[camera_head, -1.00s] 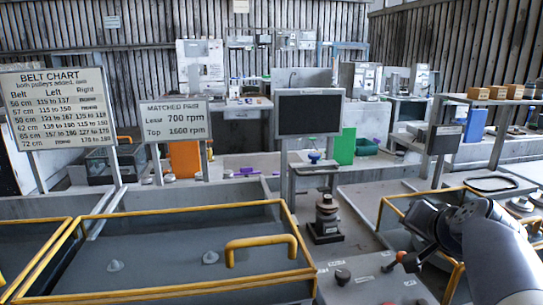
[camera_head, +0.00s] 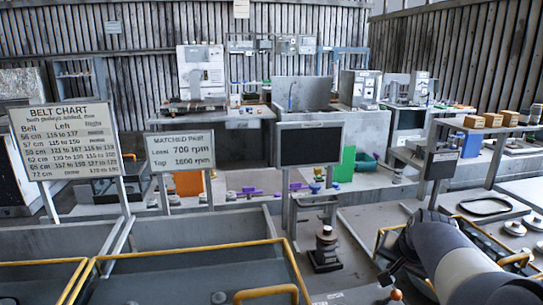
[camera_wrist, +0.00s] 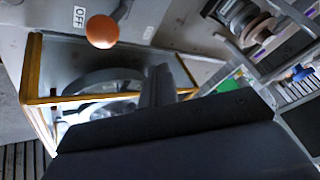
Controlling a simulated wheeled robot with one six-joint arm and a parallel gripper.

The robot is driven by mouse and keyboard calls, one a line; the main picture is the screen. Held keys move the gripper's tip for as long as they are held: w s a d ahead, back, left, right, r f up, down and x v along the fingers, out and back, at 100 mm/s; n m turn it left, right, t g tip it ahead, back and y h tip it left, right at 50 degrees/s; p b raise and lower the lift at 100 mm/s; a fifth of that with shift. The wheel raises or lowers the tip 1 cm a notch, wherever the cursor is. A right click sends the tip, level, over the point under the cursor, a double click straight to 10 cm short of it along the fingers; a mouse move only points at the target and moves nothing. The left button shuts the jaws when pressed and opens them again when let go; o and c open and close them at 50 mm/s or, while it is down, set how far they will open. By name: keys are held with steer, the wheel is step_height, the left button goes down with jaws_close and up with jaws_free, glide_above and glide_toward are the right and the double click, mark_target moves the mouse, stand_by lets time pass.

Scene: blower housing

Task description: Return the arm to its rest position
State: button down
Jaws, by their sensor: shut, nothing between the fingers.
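My arm (camera_head: 450,255) reaches in from the lower right of the head view, grey with dark joints. My gripper's dark end shows near the lower right of that view, partly hidden by the arm. In the wrist view my gripper (camera_wrist: 158,85) is a dark, narrow shape pointing away from the camera, shut, with nothing seen held.
Yellow-railed bins (camera_head: 190,268) fill the front left. A belt chart sign (camera_head: 70,140), a speed sign (camera_head: 180,150) and a dark screen (camera_head: 310,145) stand behind. A stacked metal part (camera_head: 325,248) sits at centre. Benches with machines line the back.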

steer(key=shift+w+a+f+n+g+h+p, duration=0.15)
steer(key=shift+w+a+g+h+p, duration=0.35)
steer(key=shift+p, duration=0.95)
steer(key=shift+w+d+f+n+g+y+p, duration=0.1)
steer(key=shift+w+g+p, duration=0.15)
steer(key=shift+g+p, duration=0.95)
steer(key=shift+w+a+f+n+g+h+p, duration=0.1)
steer(key=shift+w+a+f+g+h+p, duration=0.2)
steer(key=shift+p, duration=1.45)
steer(key=shift+w+r, duration=0.1)
